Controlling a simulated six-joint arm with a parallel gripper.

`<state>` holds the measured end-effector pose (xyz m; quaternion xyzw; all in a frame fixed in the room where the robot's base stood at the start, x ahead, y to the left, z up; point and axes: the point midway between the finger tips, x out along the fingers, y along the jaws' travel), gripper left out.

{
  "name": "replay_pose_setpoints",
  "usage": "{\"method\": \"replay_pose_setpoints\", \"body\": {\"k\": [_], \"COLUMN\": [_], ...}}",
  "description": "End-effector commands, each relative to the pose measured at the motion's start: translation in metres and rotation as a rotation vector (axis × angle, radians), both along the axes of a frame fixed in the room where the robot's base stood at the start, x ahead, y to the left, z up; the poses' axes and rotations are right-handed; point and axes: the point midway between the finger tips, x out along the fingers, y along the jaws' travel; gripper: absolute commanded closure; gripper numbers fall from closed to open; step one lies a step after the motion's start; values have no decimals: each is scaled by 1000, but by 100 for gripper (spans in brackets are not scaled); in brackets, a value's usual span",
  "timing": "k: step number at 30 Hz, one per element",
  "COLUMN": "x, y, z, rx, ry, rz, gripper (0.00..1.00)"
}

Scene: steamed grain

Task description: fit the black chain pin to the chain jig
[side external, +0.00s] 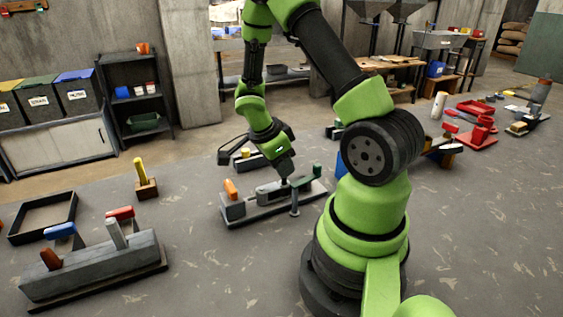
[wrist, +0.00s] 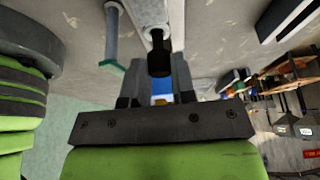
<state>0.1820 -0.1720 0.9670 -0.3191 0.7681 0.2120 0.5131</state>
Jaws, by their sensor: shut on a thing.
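My gripper (side external: 284,179) points down over the right half of the long grey chain jig (side external: 238,212), which has an orange part at its left end and a green-topped post at its right. In the wrist view my gripper (wrist: 157,80) is shut on a black cylinder, the black chain pin (wrist: 159,55). The pin's far end overlaps the pale bar of the jig (wrist: 152,14) in that view. Whether the pin touches the jig or sits in it, I cannot tell. In the side view the pin is too small to make out clearly.
A second grey fixture (side external: 110,265) with coloured handles stands at the front left. Behind it are an open tray (side external: 42,218) and a wooden block (side external: 147,189) with a yellow peg. Red items (side external: 478,137) lie at the far right. The table between the fixtures is clear.

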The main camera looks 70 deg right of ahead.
Motion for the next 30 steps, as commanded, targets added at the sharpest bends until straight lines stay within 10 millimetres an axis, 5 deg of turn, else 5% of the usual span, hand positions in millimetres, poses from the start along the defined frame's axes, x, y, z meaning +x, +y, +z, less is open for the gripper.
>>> {"method": "replay_pose_setpoints", "body": {"k": [30], "x": [0], "y": [0], "z": [-14], "rx": [1], "ry": [0], "rz": [0], "gripper": [100]}}
